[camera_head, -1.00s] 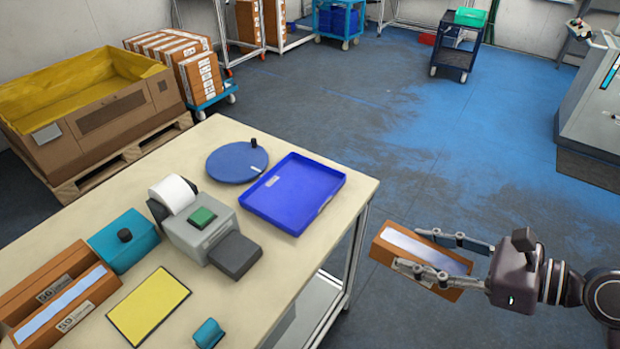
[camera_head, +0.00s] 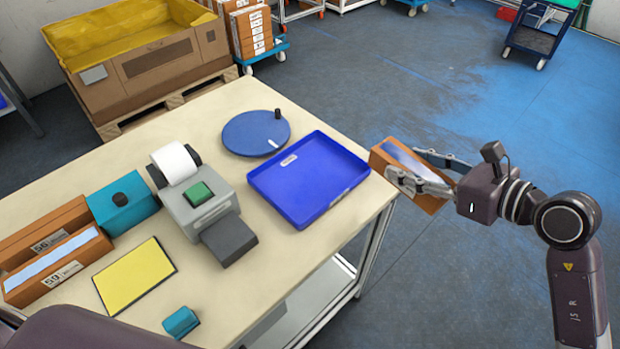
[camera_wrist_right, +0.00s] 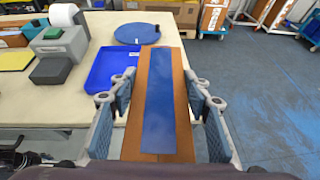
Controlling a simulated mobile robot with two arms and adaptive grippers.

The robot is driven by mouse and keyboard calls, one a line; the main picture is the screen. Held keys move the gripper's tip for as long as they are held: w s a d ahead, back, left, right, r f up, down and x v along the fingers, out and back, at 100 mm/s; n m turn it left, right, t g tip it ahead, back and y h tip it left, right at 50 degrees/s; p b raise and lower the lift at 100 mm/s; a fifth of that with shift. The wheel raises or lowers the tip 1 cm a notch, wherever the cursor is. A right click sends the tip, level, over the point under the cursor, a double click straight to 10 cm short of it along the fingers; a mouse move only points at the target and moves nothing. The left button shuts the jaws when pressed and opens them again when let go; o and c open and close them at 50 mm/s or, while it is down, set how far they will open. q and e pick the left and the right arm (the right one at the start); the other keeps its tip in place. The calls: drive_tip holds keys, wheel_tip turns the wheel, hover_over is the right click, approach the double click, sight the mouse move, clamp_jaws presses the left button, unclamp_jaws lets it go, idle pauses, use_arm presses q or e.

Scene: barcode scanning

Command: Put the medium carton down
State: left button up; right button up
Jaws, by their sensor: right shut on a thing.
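My left gripper is not in view; a dark arm part shows at the lower left.
The table (camera_head: 290,268) also bears a round blue disc (camera_head: 238,138), a grey label printer (camera_head: 200,212), a teal box (camera_head: 118,203), a yellow pad (camera_head: 135,276), a small teal item (camera_head: 181,321) and two brown cartons (camera_head: 62,262) at left.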

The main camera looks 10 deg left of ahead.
drive_tip(key=w+a+r+b, duration=0.1)
drive_tip(key=w+a+r, duration=0.15)
drive_tip(key=a, duration=0.45)
drive_tip(key=w+a+r, duration=0.2)
drive_tip(key=a+r, duration=0.1)
drive_tip(key=a, duration=0.4)
drive_tip(key=w+a+r+b, duration=0.1)
drive_tip(key=w+a+r, duration=0.15)
drive_tip(key=a, duration=0.55)
drive_tip(key=shift+n+g+y, duration=0.3)
drive_tip(key=shift+n, duration=0.1)
drive_tip(key=f+p, duration=0.1)
drive_tip(key=f, duration=1.8)
drive_tip(key=shift+w+d+f+p, duration=0.15)
drive_tip(key=shift+d+f+p, duration=0.05)
drive_tip(key=shift+f+p, duration=0.2)
drive_tip(key=shift+f, duration=0.2)
drive_tip(key=o, duration=1.6)
drive_tip(key=shift+o, duration=0.2)
